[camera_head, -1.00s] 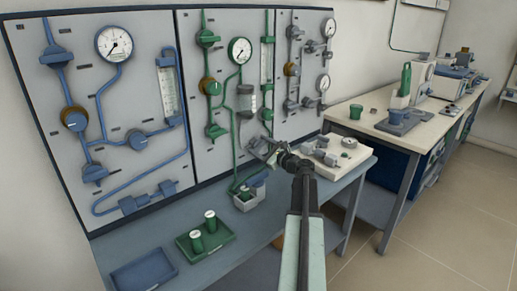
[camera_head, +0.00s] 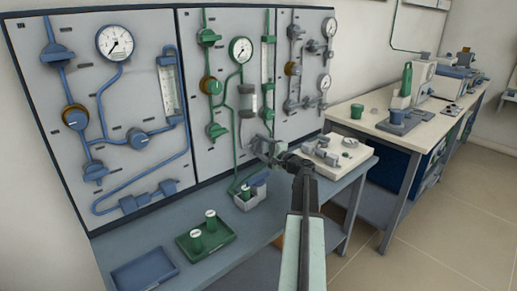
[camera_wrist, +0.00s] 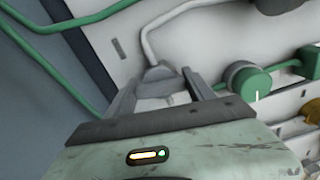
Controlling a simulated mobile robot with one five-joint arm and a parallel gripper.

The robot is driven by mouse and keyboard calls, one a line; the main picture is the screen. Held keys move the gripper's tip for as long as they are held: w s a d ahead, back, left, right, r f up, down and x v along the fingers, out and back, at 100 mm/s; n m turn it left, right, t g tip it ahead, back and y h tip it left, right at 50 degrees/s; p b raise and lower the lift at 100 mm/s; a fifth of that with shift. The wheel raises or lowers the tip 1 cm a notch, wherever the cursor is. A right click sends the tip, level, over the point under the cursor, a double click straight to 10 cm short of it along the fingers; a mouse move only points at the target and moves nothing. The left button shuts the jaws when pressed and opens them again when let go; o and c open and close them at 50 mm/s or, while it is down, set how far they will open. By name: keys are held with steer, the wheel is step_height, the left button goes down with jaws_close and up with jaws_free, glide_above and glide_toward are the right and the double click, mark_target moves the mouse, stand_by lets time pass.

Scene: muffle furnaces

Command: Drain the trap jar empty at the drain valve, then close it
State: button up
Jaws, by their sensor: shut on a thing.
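The trap jar (camera_head: 247,101) hangs on the middle panel below the green gauge, with a grey cap above and a grey part below. Its middle looks pale, but I cannot read a liquid level. My gripper (camera_head: 264,149) is just below the jar in the head view. In the wrist view my gripper (camera_wrist: 160,92) has its fingers on either side of a grey fitting, the drain valve (camera_wrist: 158,74), and is shut on it. The fingers and arm partly hide the valve, so its exact turn is unclear.
A grey box (camera_head: 236,203) with green and blue items stands on the bench below. A green tray (camera_head: 222,239) with two green cups and a blue tray (camera_head: 145,270) lie nearer. A pale block (camera_head: 357,163) with metal parts is right of my gripper. Green pipes cross the panel.

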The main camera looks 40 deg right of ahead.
steer(key=shift+w+a+n, duration=0.1)
steer(key=shift+n, duration=0.7)
steer(key=o, duration=1.4)
steer(key=s, duration=0.7)
steer(key=shift+s+a, duration=0.3)
steer(key=shift+s, duration=0.1)
